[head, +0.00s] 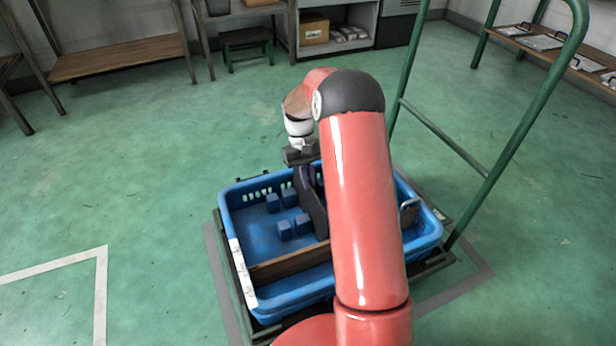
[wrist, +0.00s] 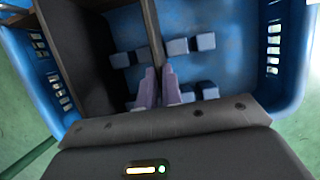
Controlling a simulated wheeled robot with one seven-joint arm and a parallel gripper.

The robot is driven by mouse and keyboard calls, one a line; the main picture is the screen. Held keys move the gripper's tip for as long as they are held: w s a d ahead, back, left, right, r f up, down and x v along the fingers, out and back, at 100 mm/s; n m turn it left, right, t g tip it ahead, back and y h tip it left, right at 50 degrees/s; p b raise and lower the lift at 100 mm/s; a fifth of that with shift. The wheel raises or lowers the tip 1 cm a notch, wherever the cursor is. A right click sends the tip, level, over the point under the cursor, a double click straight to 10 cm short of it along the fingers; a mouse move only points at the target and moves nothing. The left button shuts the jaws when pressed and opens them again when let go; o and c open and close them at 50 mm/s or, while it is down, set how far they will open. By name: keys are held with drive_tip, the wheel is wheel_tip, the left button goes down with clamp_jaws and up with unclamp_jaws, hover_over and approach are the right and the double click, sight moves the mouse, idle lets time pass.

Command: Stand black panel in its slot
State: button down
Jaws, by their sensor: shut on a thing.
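The black panel (head: 312,207) hangs from my gripper (head: 302,168) in the head view, roughly upright inside the blue crate (head: 236,200). My gripper is shut on its upper part. Small blue blocks (head: 285,230) stand in pairs on the crate floor, left of the panel. The panel's lower edge is partly hidden, so I cannot tell if it sits between blocks. In the wrist view my fingers (wrist: 157,88) are close together, and blue blocks (wrist: 178,47) show on both sides of them.
A brown divider (head: 290,263) crosses the front part of the crate. A grey upright piece (head: 410,212) shows at the crate's right side, partly behind my arm. A green rail (head: 480,190) stands close on the right. The floor to the left is clear.

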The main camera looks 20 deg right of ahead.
drive_tip(key=c, duration=1.5)
unclamp_jaws()
drive_tip(key=p+v, duration=0.1)
drive_tip(key=v, duration=0.6)
drive_tip(key=shift+w+r+p, duration=0.1)
drive_tip(key=shift+r+p, duration=0.2)
drive_tip(key=shift+r, duration=0.1)
drive_tip(key=shift+r, duration=0.1)
